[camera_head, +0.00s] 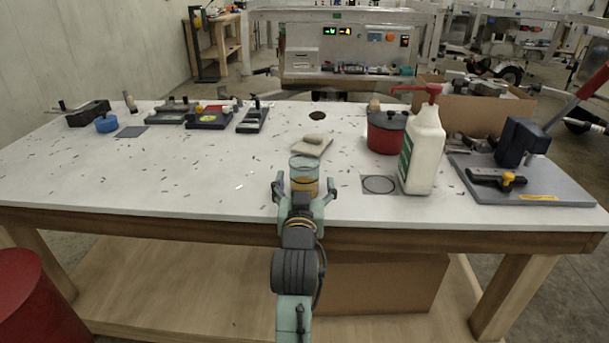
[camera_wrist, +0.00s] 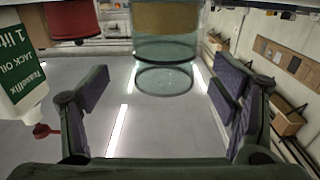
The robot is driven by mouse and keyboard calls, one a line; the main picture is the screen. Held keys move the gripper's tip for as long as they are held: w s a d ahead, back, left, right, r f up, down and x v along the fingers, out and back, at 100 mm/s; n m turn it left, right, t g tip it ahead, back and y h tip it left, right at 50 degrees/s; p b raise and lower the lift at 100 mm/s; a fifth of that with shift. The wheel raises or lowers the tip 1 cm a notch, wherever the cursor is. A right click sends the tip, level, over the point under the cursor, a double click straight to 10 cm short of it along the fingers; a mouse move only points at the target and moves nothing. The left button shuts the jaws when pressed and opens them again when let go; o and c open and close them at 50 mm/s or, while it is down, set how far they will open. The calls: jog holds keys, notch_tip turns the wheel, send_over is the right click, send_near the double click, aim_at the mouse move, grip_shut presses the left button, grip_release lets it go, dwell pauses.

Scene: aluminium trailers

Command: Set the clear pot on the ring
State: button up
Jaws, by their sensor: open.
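The clear pot (camera_head: 304,174), a glass vessel with amber contents, stands upright near the table's front edge. My gripper (camera_head: 304,188) is open at its near side, a finger to the left and right. In the wrist view, the clear pot (camera_wrist: 165,48) is centred at the top, beyond the gap of my open gripper (camera_wrist: 165,97); neither finger visibly touches it. The ring (camera_head: 379,184) is a dark circle on a grey square, to the right of the pot and left of the white bottle. Nothing stands on it.
A white bottle (camera_head: 422,152) with a red pump stands just right of the ring. A red pot (camera_head: 386,134) is behind the ring. A beige pad (camera_head: 312,147) with a small object lies behind the clear pot. The table (camera_head: 200,185) left of my gripper is mostly clear.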

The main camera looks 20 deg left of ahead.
jog(key=x, duration=0.1)
jog(key=p+x, duration=0.1)
jog(key=x, duration=0.1)
jog(key=p+x, duration=0.1)
jog(key=shift+w+a+r, duration=0.2)
jog(key=shift+a+r, duration=0.1)
jog(key=shift+r, duration=0.05)
jog(key=shift+w+a+f, duration=0.1)
jog(key=shift+w, duration=0.3)
jog(key=c, duration=1.5)
